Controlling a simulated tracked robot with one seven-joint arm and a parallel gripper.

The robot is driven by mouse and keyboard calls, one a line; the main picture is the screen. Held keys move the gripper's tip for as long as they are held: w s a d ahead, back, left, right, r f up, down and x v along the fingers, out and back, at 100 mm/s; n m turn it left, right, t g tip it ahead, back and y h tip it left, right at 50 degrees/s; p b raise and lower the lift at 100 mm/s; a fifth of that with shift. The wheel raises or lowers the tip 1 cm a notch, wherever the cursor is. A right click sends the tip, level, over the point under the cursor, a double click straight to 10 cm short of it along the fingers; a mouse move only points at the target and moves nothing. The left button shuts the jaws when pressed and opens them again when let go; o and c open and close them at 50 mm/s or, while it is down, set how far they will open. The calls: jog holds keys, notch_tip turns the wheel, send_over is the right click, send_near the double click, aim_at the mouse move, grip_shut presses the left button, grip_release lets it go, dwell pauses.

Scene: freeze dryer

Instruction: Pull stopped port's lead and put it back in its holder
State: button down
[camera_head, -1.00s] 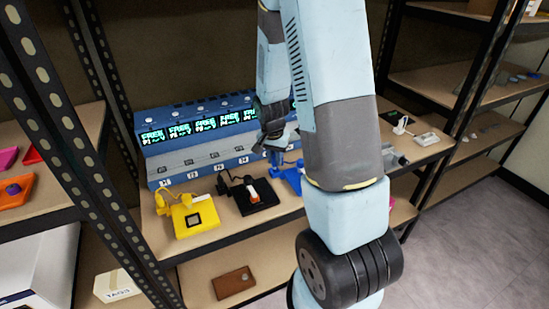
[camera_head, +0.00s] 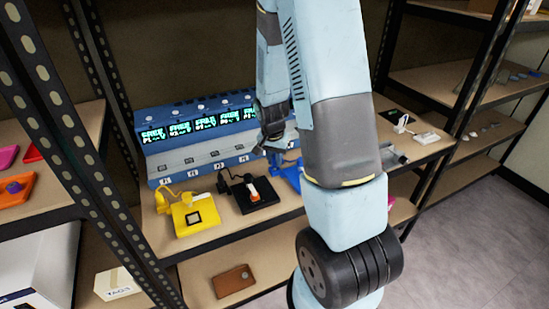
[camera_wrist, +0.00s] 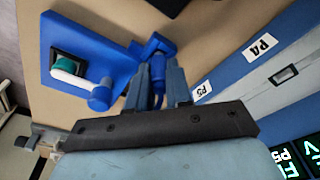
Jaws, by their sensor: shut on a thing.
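The dryer unit (camera_head: 205,130) is a blue and grey box on the shelf with a row of lit displays and a row of numbered ports below. A blue holder (camera_head: 291,177) stands before its right part, half hidden by my arm. In the wrist view the blue holder (camera_wrist: 75,28) has a flat base with a dark green and white piece and a raised post. My gripper (camera_wrist: 160,85) is shut on a blue lead (camera_wrist: 155,45), close beside the holder's post and in front of the P5 label. I cannot tell whether lead and post touch. My gripper (camera_head: 270,145) also shows before the unit in the head view.
A yellow holder (camera_head: 197,215) and a black holder (camera_head: 255,197) with their leads stand left of the blue one. Small parts (camera_head: 402,125) lie on the right of the shelf. Shelf uprights (camera_head: 75,150) bound the left side.

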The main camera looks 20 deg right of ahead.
jog(key=shift+f, duration=0.55)
jog(key=c, duration=1)
grip_release()
jog(key=shift+o, duration=0.2)
jog(key=shift+r, duration=0.1)
notch_tip(320, 180, up, 13)
jog(key=s+a, duration=0.1)
jog(key=shift+s+a+r, duration=0.2)
jog(key=shift+a, duration=0.05)
